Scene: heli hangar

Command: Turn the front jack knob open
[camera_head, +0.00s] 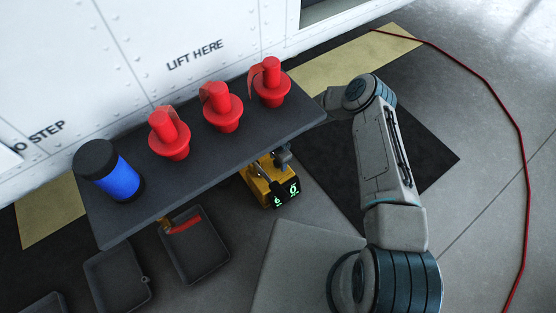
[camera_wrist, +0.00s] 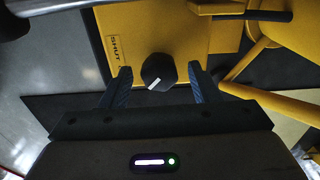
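The jack knob (camera_wrist: 158,72) is dark and faceted, with a white pointer mark aimed to the lower left in the wrist view. It sits on a yellow jack body (camera_wrist: 190,35) with a black "SHUT" label (camera_wrist: 115,50) to the left of the knob. My gripper (camera_wrist: 160,80) is open, one dark finger on each side of the knob. Gaps show between knob and fingers, and I see no contact. In the head view the knob is not seen and my gripper is hidden behind the shelf.
A dark shelf (camera_head: 215,160) holds several things: red plugs (camera_head: 222,108) and a blue-and-black cylinder (camera_head: 112,172). A yellow box (camera_head: 268,185) with green lit marks is below its edge. Dark trays (camera_head: 195,250) lie at lower left. A red cable (camera_head: 520,150) runs along the floor at right.

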